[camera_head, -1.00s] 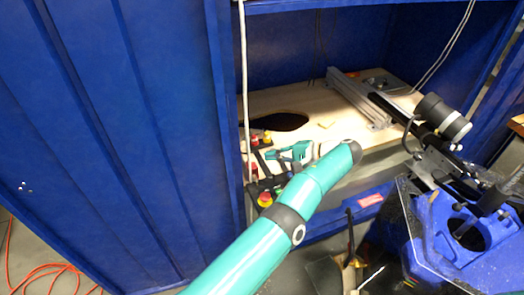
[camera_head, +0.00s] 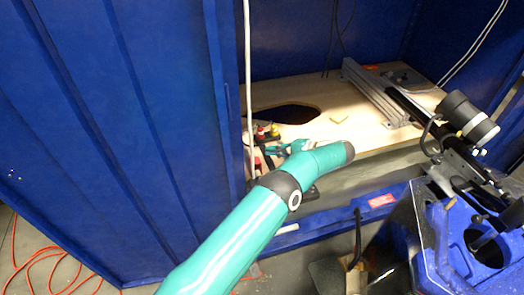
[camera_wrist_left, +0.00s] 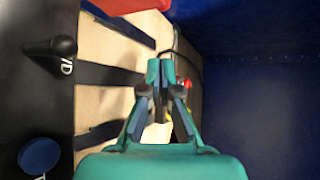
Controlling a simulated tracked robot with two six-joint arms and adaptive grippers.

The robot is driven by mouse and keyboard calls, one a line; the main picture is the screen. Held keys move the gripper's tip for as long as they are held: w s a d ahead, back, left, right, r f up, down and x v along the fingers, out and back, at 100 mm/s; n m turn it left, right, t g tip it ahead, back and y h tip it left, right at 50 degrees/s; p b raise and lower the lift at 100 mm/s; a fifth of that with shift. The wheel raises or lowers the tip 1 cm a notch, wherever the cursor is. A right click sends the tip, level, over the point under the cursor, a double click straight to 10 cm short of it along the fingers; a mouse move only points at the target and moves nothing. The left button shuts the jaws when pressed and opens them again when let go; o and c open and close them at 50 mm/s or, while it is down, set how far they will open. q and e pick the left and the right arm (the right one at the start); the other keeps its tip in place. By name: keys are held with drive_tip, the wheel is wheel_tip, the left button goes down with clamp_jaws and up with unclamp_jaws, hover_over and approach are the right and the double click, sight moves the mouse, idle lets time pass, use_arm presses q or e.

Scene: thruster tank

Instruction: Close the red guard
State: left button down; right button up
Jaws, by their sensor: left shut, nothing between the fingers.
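A red part (camera_wrist_left: 125,4), perhaps the red guard, shows only partly at the top edge of the left wrist view. Its hinge and how far open it is cannot be made out. My left gripper (camera_wrist_left: 160,70) is shut and empty, over the pale wooden board, with the red part beyond and left of its fingertips. In the head view my left gripper (camera_head: 291,148) is small and partly hidden behind my teal forearm, near small red and yellow parts (camera_head: 267,131) at the board's left edge. My right gripper is not in view.
The wooden board (camera_head: 355,133) lies inside a blue cabinet (camera_head: 150,130), with a dark hole and a metal rail (camera_head: 375,95). A white cable (camera_head: 246,60) hangs near my left gripper. The wrist view shows a black knob (camera_wrist_left: 50,47) and a blue knob (camera_wrist_left: 40,156).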

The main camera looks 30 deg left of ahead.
use_arm(q)
drive_tip(key=p+x, duration=0.1)
drive_tip(key=x, duration=0.3)
drive_tip(key=shift+a, duration=0.15)
drive_tip(key=shift+s+r+p, duration=0.2)
drive_tip(key=shift+s+p, duration=0.05)
drive_tip(key=shift+p, duration=0.05)
drive_tip(key=shift+s+d+r+p, duration=0.2)
drive_tip(key=shift+s+p, duration=0.05)
drive_tip(key=shift+s, duration=0.25)
drive_tip(key=shift+s+d+r+p, duration=0.2)
drive_tip(key=shift+s+p, duration=0.05)
drive_tip(key=shift+s, duration=0.2)
drive_tip(key=shift+s+d+r+p, duration=0.2)
drive_tip(key=shift+s+p, duration=0.05)
drive_tip(key=shift+s, duration=0.25)
drive_tip(key=shift+d, duration=0.4)
drive_tip(key=shift+s+a, duration=0.1)
drive_tip(key=shift+a, duration=0.4)
drive_tip(key=shift+d+r, duration=0.15)
